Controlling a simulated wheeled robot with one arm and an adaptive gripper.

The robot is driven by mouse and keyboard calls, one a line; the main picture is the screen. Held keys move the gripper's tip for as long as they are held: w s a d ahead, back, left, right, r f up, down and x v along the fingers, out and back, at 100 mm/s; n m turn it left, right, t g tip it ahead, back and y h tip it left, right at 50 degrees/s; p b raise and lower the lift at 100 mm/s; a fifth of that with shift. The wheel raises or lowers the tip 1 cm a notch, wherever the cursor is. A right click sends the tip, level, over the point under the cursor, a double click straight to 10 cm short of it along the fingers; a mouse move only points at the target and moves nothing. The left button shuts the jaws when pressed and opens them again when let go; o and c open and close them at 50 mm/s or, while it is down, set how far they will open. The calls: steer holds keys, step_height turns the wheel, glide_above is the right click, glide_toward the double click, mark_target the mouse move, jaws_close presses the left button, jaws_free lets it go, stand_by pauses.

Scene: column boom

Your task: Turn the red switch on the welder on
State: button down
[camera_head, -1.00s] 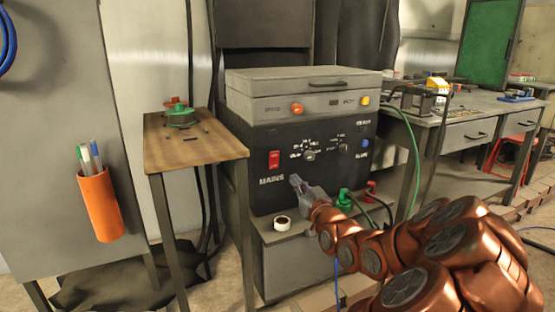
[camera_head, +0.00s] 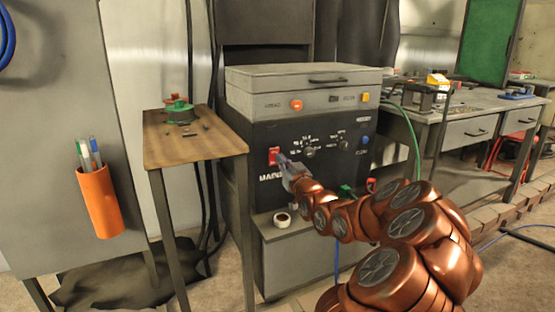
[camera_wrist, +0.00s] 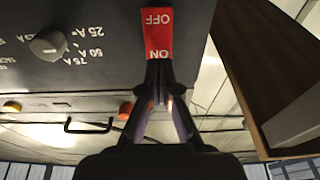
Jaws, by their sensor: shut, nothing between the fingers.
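The red switch (camera_head: 273,156) sits on the left of the welder's black front panel (camera_head: 318,176), above the word MAINS. In the wrist view the red switch (camera_wrist: 158,33) appears upside down, with OFF and ON lettering. My gripper (camera_head: 283,159) is shut and empty, with its fingertips at the switch's lower right in the head view. In the wrist view my gripper's fingertips (camera_wrist: 159,68) are at the ON end of the switch. I cannot tell whether they touch it. The fingertips hide a little of that end.
A wooden side table (camera_head: 185,145) stands left of the welder. A roll of tape (camera_head: 282,219) lies on the ledge below the panel. A dial (camera_wrist: 48,44) is beside the switch. A workbench (camera_head: 450,128) stands at the right.

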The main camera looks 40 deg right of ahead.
mark_target(274, 153)
steer(key=shift+x, duration=1.4)
steer(key=shift+w+r+g+p, duration=0.3)
steer(key=shift+r+p, duration=0.1)
steer(key=shift+p, duration=0.15)
steer(key=shift+f, duration=0.35)
steer(key=shift+s+a+b, duration=0.2)
steer(key=shift+s+b, duration=0.3)
steer(key=s+a+r, duration=0.1)
steer(key=s+a, duration=0.1)
steer(key=s, duration=0.4)
steer(key=s+a+r+p, duration=0.1)
steer(key=s+a, duration=0.1)
steer(key=s, duration=0.4)
steer(key=shift+r, duration=0.35)
